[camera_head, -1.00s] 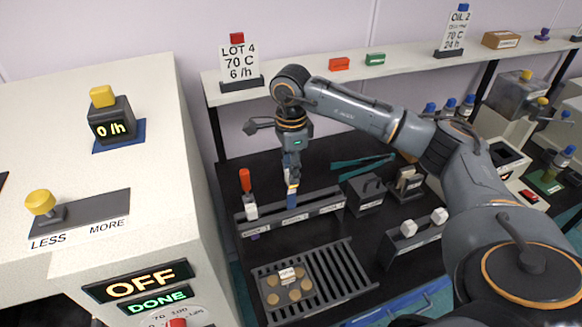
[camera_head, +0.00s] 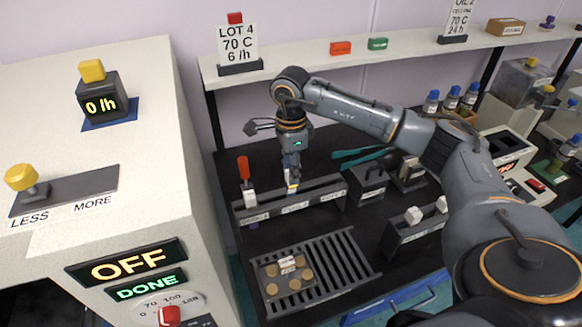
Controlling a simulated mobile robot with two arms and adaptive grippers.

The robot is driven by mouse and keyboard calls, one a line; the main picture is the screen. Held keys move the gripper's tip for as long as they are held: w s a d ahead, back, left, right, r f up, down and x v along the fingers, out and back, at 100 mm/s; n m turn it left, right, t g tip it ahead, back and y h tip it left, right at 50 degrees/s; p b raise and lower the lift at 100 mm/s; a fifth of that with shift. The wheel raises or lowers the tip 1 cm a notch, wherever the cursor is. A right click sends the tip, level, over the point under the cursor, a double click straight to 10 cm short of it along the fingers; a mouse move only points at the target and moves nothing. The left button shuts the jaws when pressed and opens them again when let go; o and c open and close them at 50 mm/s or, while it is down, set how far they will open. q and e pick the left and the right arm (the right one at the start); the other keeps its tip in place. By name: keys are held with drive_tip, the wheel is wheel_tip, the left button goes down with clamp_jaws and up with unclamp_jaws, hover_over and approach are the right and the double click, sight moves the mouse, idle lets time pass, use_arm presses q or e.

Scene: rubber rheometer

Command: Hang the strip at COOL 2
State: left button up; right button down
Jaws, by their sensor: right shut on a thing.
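My right gripper (camera_head: 291,172) points down over the middle of the dark cooling rack (camera_head: 322,188). It is shut on a small strip (camera_head: 292,187) with blue and yellow showing just below the fingers. The strip is at the rack's middle place, by a label (camera_head: 295,207) that seems to read COOL 2. Its lower part is hidden, and I cannot tell whether it touches the rack. A red-topped piece with a white block (camera_head: 246,185) stands at the rack's left place. My left gripper is not in view.
A slatted grate (camera_head: 335,262) bearing a plate of round discs (camera_head: 272,289) lies in front of the rack. A dark box (camera_head: 368,188) stands right of it. The white machine (camera_head: 150,150) reading OFF and DONE fills the left.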

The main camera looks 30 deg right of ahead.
drive_tip(key=shift+f+b, duration=1.4)
drive_tip(key=shift+f, duration=0.65)
drive_tip(key=c, duration=1)
unclamp_jaws()
drive_tip(key=shift+r, duration=0.15)
drive_tip(key=shift+r, duration=0.1)
drive_tip(key=shift+r+p, duration=1.9)
drive_tip(key=shift+r, duration=1.05)
drive_tip(key=shift+f, duration=0.1)
